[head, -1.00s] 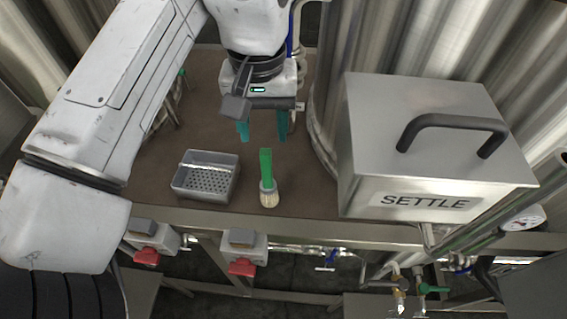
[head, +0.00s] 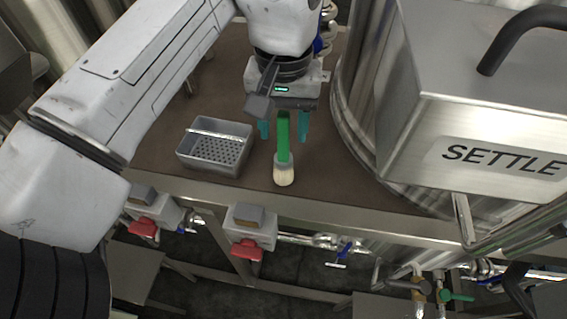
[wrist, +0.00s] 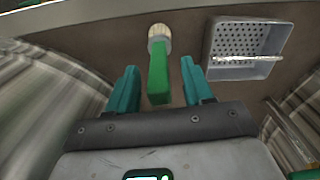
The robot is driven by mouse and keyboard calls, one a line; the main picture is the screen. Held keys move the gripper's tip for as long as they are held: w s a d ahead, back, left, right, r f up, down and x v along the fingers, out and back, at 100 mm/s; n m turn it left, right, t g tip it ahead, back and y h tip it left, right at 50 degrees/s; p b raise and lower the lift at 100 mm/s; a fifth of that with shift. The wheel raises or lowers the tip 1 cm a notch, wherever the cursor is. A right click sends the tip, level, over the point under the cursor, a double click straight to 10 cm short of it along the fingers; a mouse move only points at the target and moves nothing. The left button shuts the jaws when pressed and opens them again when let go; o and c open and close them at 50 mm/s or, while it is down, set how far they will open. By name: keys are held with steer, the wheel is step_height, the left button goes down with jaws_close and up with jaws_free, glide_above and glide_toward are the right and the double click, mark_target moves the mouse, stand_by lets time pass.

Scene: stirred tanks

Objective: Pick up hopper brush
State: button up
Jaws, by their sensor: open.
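The hopper brush (head: 283,150) has a green handle, a grey collar and pale bristles. It lies on the brown bench top, with its bristles toward the front edge. My gripper (head: 284,126) is open with teal fingers, one on each side of the handle's far end in the head view. In the wrist view, the brush (wrist: 159,72) points its handle toward the gap of my gripper (wrist: 158,78). The handle's end is between the fingertips in that picture, nearer the left one. Contact cannot be told.
A grey perforated tray (head: 184,160) sits left of the brush; it also shows in the wrist view (wrist: 212,68). A steel box marked SETTLE (head: 415,140) stands to the right. Steel tanks rise behind it. Red-handled switches (head: 247,247) hang below the bench's front edge.

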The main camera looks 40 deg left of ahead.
mark_target(283, 150)
steer(key=shift+f+b, duration=0.75)
steer(key=shift+f, duration=0.4)
steer(key=shift+c, duration=0.3)
jaws_close()
